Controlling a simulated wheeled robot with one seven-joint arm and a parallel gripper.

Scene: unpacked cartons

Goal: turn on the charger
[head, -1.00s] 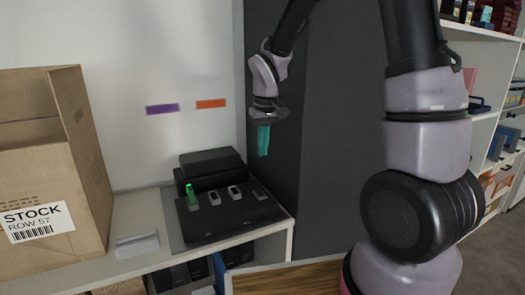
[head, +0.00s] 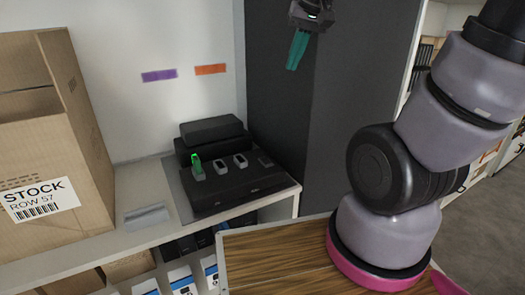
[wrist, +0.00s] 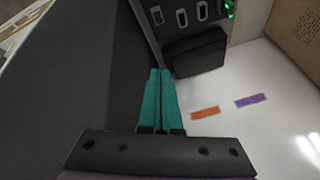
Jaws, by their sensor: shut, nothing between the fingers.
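The charger (head: 238,190) is a low black unit on the white shelf, with a row of slots along its top. It also shows upside down at the top of the wrist view (wrist: 170,28). A green-lit piece (head: 197,166) stands in its leftmost slot in the head view; its green glow shows at the top of the wrist view (wrist: 229,9). Two pale-rimmed slots lie to its right, and a darker one at the right end. My gripper (head: 292,66) has teal fingers, shut together and empty. It is high above and right of the charger, in front of the dark panel, touching nothing.
A black stepped block (head: 210,132) stands behind the charger. A cardboard stock box (head: 85,150) fills the left, with a small grey block (head: 146,217) beside it. A dark grey panel (head: 330,110) rises right of the shelf. Purple (head: 158,76) and orange (head: 210,69) strips mark the wall.

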